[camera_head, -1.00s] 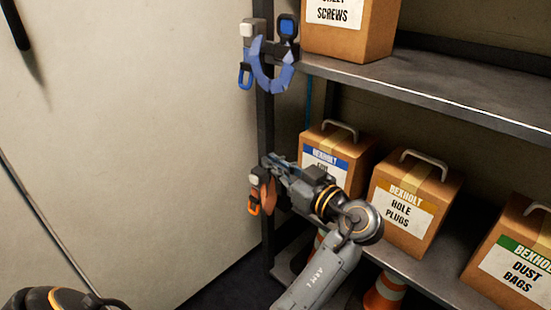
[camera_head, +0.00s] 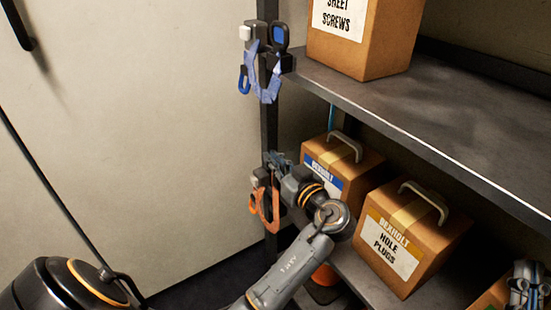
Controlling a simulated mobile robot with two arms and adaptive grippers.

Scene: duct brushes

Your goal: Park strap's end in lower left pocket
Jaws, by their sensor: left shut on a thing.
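An orange strap (camera_head: 267,203) hangs in a loop on the dark shelf post, with an orange clip at its left side. A small pale block (camera_head: 257,177) sits above that clip on the left of the post. My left gripper (camera_head: 274,161) is at the post, just above and right of the strap. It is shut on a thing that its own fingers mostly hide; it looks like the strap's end. The pocket there is too small and covered to make out. My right gripper (camera_head: 527,284) shows partly at the bottom right corner, away from the strap; its jaw state is unclear.
A blue strap (camera_head: 264,80) with a blue clip hangs higher on the same post. A sheet screws box (camera_head: 365,40) stands on the upper shelf (camera_head: 430,120). A blue-label box (camera_head: 345,170) and a hole plugs box (camera_head: 410,240) stand below. A traffic cone (camera_head: 325,277) is underneath.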

